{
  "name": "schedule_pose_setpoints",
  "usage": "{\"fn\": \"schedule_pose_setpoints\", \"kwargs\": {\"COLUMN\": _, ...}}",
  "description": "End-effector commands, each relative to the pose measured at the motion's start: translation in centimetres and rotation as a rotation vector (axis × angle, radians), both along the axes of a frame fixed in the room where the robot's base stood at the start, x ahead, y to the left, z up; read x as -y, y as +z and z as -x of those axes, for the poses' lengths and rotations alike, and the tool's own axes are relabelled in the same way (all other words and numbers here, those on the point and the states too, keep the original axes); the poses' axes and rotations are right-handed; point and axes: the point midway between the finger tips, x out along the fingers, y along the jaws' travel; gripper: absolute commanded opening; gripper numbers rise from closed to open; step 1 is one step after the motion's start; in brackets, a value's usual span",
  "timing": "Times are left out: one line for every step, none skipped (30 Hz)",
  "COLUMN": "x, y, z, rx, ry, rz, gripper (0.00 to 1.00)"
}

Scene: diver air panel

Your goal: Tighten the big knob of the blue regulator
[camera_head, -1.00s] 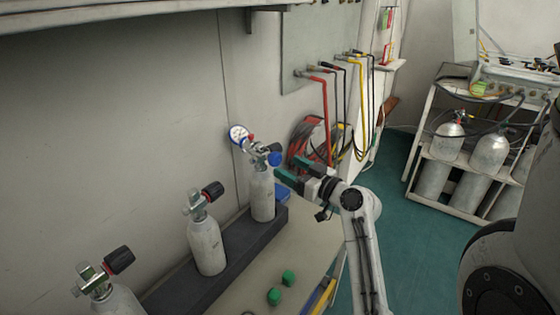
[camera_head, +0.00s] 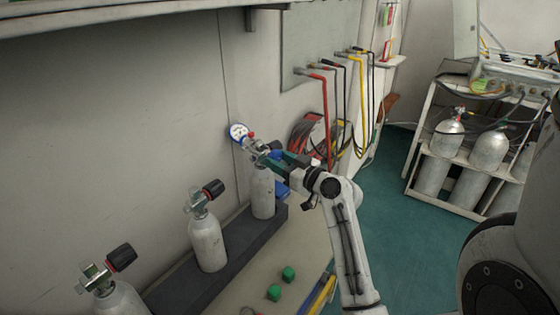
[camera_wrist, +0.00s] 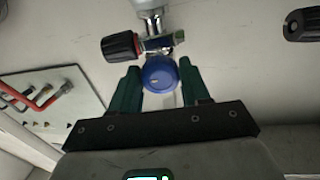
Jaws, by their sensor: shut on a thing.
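The blue regulator, with a blue-rimmed white gauge (camera_head: 238,131), is mounted on the valve of the farthest grey cylinder (camera_head: 263,194). Its big round blue knob (camera_wrist: 159,73) faces the camera in the wrist view. In the head view the blue knob (camera_head: 276,154) is partly covered by my fingers. My gripper (camera_head: 279,159) has green fingers, one on each side of the knob in the wrist view (camera_wrist: 160,80), and is shut on it. A black valve knob with a red ring (camera_wrist: 122,46) sits just behind and left of the blue knob there.
Two more cylinders with black knobs stand in the row: the middle one (camera_head: 208,243) and the near one (camera_head: 120,300). Two green caps (camera_head: 288,273) lie on the bench. A hose panel (camera_head: 310,45) is on the wall behind. A cylinder rack (camera_head: 461,185) stands at right, across open green floor (camera_head: 385,235).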

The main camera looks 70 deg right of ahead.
Motion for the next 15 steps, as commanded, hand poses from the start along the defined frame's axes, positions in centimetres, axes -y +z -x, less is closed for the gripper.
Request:
{"fn": "schedule_pose_setpoints", "kwargs": {"x": 0.0, "y": 0.0, "z": 0.01, "rx": 0.0, "ry": 0.0, "rz": 0.0, "gripper": 0.37}}
{"fn": "schedule_pose_setpoints", "kwargs": {"x": 0.0, "y": -0.01, "z": 0.01, "rx": 0.0, "ry": 0.0, "rz": 0.0, "gripper": 0.34}}
{"fn": "schedule_pose_setpoints", "kwargs": {"x": 0.0, "y": -0.01, "z": 0.01, "rx": 0.0, "ry": 0.0, "rz": 0.0, "gripper": 0.3}}
{"fn": "schedule_pose_setpoints", "kwargs": {"x": 0.0, "y": -0.01, "z": 0.01, "rx": 0.0, "ry": 0.0, "rz": 0.0, "gripper": 0.27}}
{"fn": "schedule_pose_setpoints", "kwargs": {"x": 0.0, "y": -0.01, "z": 0.01, "rx": 0.0, "ry": 0.0, "rz": 0.0, "gripper": 0.24}}
{"fn": "schedule_pose_setpoints", "kwargs": {"x": 0.0, "y": -0.01, "z": 0.01, "rx": 0.0, "ry": 0.0, "rz": 0.0, "gripper": 0.21}}
{"fn": "schedule_pose_setpoints", "kwargs": {"x": 0.0, "y": -0.01, "z": 0.01, "rx": 0.0, "ry": 0.0, "rz": 0.0, "gripper": 0.18}}
{"fn": "schedule_pose_setpoints", "kwargs": {"x": 0.0, "y": -0.01, "z": 0.01, "rx": 0.0, "ry": 0.0, "rz": 0.0, "gripper": 0.15}}
{"fn": "schedule_pose_setpoints", "kwargs": {"x": -0.01, "y": -0.01, "z": 0.02, "rx": 0.0, "ry": 0.0, "rz": 0.0, "gripper": 0.15}}
{"fn": "schedule_pose_setpoints", "kwargs": {"x": -0.01, "y": -0.01, "z": 0.02, "rx": 0.0, "ry": 0.0, "rz": -0.001, "gripper": 0.15}}
{"fn": "schedule_pose_setpoints", "kwargs": {"x": -0.01, "y": -0.01, "z": 0.02, "rx": 0.001, "ry": 0.0, "rz": -0.002, "gripper": 0.15}}
{"fn": "schedule_pose_setpoints", "kwargs": {"x": 0.0, "y": 0.0, "z": 0.01, "rx": 0.002, "ry": 0.0, "rz": -0.005, "gripper": 0.15}}
{"fn": "schedule_pose_setpoints", "kwargs": {"x": -0.01, "y": 0.0, "z": 0.01, "rx": 0.003, "ry": 0.0, "rz": -0.007, "gripper": 0.15}}
{"fn": "schedule_pose_setpoints", "kwargs": {"x": -0.01, "y": 0.0, "z": 0.01, "rx": 0.005, "ry": 0.0, "rz": -0.012, "gripper": 0.15}}
{"fn": "schedule_pose_setpoints", "kwargs": {"x": -0.01, "y": 0.01, "z": 0.01, "rx": 0.008, "ry": 0.0, "rz": -0.02, "gripper": 0.15}}
